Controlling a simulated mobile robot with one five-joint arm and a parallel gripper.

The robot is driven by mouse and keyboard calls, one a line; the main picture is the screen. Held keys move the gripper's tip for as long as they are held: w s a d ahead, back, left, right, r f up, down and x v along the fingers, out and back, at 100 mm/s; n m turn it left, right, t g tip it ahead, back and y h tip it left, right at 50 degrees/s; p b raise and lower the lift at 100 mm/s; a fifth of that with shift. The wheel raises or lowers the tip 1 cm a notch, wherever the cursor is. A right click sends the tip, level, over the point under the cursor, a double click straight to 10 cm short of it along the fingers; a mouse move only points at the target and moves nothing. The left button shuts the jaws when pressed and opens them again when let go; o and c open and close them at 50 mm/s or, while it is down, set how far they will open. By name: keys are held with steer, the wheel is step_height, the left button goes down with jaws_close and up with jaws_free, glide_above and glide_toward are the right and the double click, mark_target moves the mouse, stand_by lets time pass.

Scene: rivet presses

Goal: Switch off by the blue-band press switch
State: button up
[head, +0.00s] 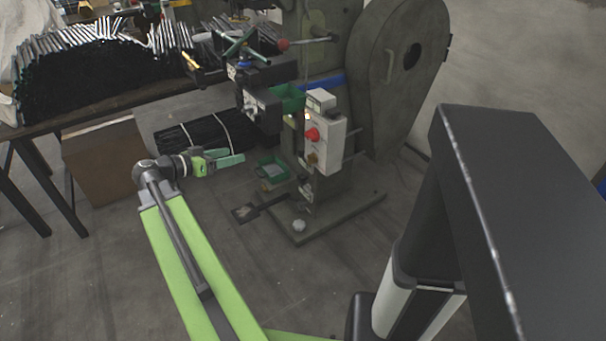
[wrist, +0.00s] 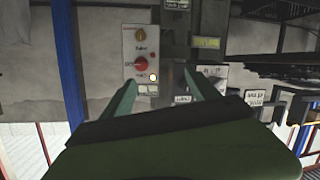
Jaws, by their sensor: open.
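The grey press carries a blue band (head: 331,82). A light grey switch box (head: 325,146) is on its front, with a red button (head: 312,134) and an orange-brown knob (head: 312,158) below it. My gripper (head: 238,159) is open and empty, to the left of the box and apart from it. In the wrist view, the knob (wrist: 140,35) is above the red button (wrist: 141,63), and a small bright light (wrist: 153,77) is below. My green fingers (wrist: 160,84) are spread below the panel there, the left one near its lower edge.
A table with bundled metal rods (head: 80,75) stands at the back left, with a cardboard box (head: 104,160) under it. Green bins (head: 272,170) and a foot pedal (head: 245,212) are by the press base. Open floor lies in front.

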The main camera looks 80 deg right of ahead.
steer(key=s+d+f+m+g+b, duration=0.25)
steer(key=s+d+m+b, duration=0.2)
steer(key=s, duration=0.35)
steer(key=g, duration=0.1)
glide_toward(308, 136)
steer(key=shift+h, duration=0.3)
steer(key=x, duration=0.9)
steer(key=shift+s+f, duration=0.2)
steer(key=shift+f, duration=0.05)
